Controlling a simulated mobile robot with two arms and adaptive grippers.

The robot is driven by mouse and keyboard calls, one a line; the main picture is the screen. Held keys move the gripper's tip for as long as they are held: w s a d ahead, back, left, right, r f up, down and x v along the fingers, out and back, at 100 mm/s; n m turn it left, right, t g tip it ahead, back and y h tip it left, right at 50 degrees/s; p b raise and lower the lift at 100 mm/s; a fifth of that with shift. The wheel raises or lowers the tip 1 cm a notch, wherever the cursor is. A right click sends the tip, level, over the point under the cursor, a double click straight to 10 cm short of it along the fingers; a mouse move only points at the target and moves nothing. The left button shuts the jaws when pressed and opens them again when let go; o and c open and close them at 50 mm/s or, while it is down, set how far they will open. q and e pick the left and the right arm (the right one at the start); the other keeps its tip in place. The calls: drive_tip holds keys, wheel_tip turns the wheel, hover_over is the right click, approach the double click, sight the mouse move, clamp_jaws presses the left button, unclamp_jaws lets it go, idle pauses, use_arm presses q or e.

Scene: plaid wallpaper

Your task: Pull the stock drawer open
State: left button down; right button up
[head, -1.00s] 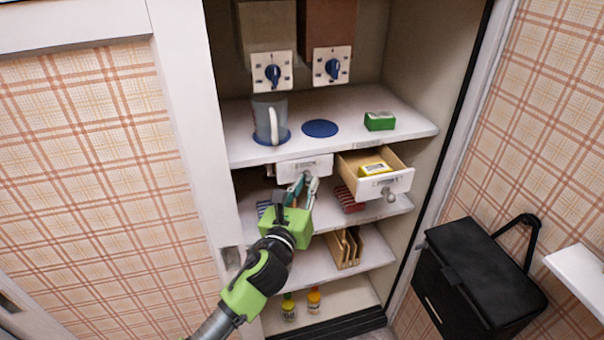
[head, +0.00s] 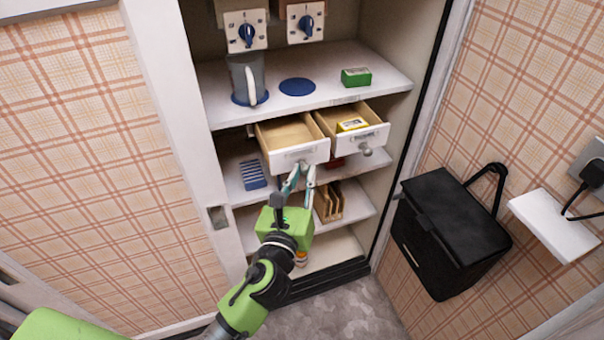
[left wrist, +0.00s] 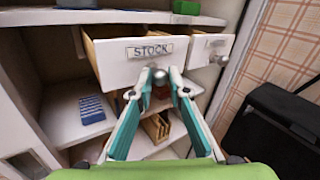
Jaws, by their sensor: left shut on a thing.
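The stock drawer (head: 298,152) is a white-fronted drawer under the upper shelf, pulled well out, with its bare wooden inside showing and looking empty. Its front reads STOCK in the left wrist view (left wrist: 117,62). My left gripper (head: 303,170) is at the lower middle of the drawer front, its teal fingers shut on the drawer's round knob (left wrist: 160,76). The fingers hide part of the knob. My right gripper is in neither view.
A jug (head: 245,78) and a green box (head: 356,77) stand on the shelf above. A blue striped item (head: 252,175) lies below. A black bin (head: 450,235) is at right.

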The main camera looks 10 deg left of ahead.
use_arm(q)
drive_tip(key=c, duration=2.2)
unclamp_jaws()
drive_tip(key=shift+s, duration=0.1)
drive_tip(key=s, duration=1.1)
drive_tip(key=shift+s, duration=0.4)
